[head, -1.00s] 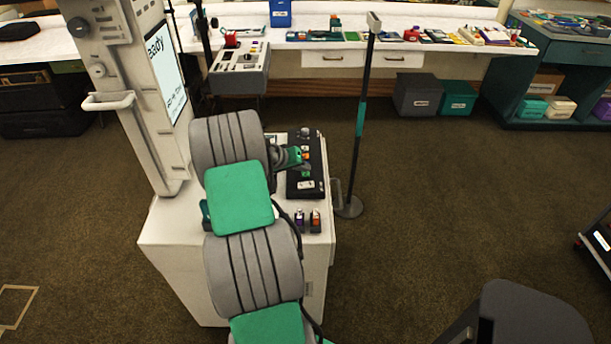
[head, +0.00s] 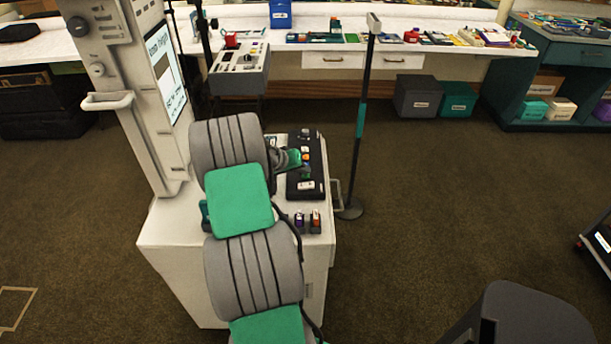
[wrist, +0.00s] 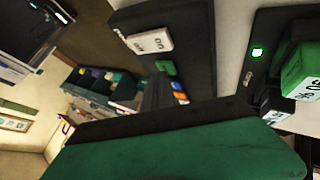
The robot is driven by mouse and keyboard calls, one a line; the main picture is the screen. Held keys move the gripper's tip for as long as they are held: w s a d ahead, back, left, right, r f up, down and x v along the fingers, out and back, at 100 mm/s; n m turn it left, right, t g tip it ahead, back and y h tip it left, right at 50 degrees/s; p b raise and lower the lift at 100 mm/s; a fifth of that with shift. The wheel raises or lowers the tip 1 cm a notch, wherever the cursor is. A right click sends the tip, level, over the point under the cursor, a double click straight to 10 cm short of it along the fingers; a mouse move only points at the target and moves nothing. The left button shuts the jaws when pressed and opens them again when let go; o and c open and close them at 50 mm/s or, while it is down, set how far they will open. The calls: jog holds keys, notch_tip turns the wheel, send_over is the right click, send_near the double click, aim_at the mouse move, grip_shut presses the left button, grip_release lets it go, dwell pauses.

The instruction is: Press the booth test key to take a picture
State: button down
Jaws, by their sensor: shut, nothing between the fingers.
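The booth console (head: 160,236) is a white cabinet with a black key panel (head: 318,168) on its top right. The panel carries several coloured keys, including an orange key (head: 305,158) and a white key (head: 306,185); a white key (wrist: 150,40) also shows in the wrist view. Which one is the test key cannot be read. My gripper (head: 301,162), green and shut, is at the panel's left side beside the keys; contact is hidden. Its green finger (wrist: 190,152) fills the lower wrist view.
Two small holders (head: 308,221) stand at the console's front right. A dark post (head: 358,140) stands just right of the console. A grey control box (head: 240,70) is behind it. The carpet (head: 440,190) to the right is open, with a dark rounded object (head: 525,318) in front.

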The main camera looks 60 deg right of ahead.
aim_at(303, 176)
jog(key=shift+r, duration=0.1)
jog(key=shift+r+p, duration=0.4)
jog(key=shift+r, duration=0.3)
jog(key=shift+r+p, duration=1.4)
jog(key=shift+r, duration=1.15)
